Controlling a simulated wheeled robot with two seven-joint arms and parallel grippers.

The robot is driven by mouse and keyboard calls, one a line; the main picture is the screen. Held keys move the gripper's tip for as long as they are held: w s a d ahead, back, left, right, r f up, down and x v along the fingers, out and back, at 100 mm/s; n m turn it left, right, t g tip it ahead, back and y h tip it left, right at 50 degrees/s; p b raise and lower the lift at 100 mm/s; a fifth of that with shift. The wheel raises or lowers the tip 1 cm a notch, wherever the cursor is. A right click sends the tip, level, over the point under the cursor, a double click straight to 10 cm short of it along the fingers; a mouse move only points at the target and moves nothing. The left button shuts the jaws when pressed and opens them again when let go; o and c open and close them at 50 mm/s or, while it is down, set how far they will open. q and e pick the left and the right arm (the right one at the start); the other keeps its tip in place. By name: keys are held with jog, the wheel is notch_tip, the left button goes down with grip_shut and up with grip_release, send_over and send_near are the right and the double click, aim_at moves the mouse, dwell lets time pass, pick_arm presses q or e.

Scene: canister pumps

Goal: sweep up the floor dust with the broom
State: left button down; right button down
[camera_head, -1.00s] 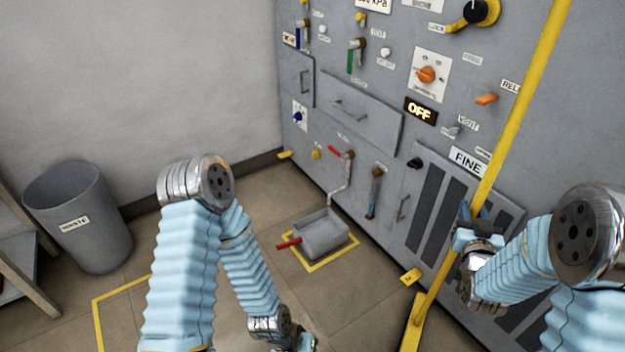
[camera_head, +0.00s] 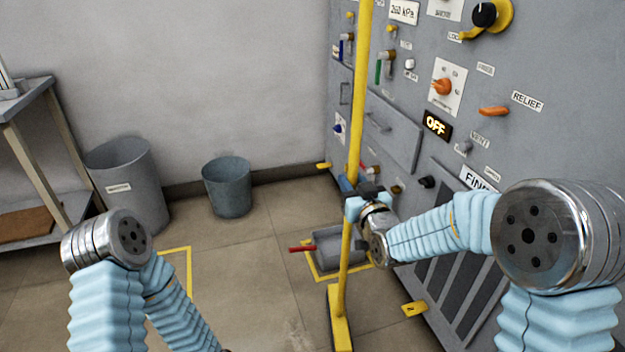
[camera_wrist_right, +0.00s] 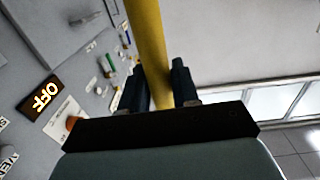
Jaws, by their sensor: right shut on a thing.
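The broom (camera_head: 355,130) has a long yellow pole and stands nearly upright, with its yellow head (camera_head: 341,318) low at the floor. My right gripper (camera_head: 356,192) is shut on the pole about midway up. In the right wrist view the pole (camera_wrist_right: 149,50) passes between the two dark fingers (camera_wrist_right: 155,90). A faint pale patch on the floor (camera_head: 297,335) left of the broom head may be dust. My left arm shows at lower left, but its gripper is out of the picture.
A grey panel cabinet (camera_head: 395,150) stands at right. A waste bin (camera_head: 130,185), a smaller bucket (camera_head: 228,188) and a shelf (camera_head: 45,225) stand at left.

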jog(key=s+a+r+n+g+y+b, duration=0.15)
jog(key=a+r+n+y+b, duration=0.3)
jog(key=a, duration=0.45)
notch_tip(320, 180, down, 4)
jog(key=shift+w+r+m+h+b, duration=0.2)
jog(key=shift+m+h+b, duration=0.15)
jog(key=shift+m+b, duration=0.7)
jog(key=shift+d, duration=0.1)
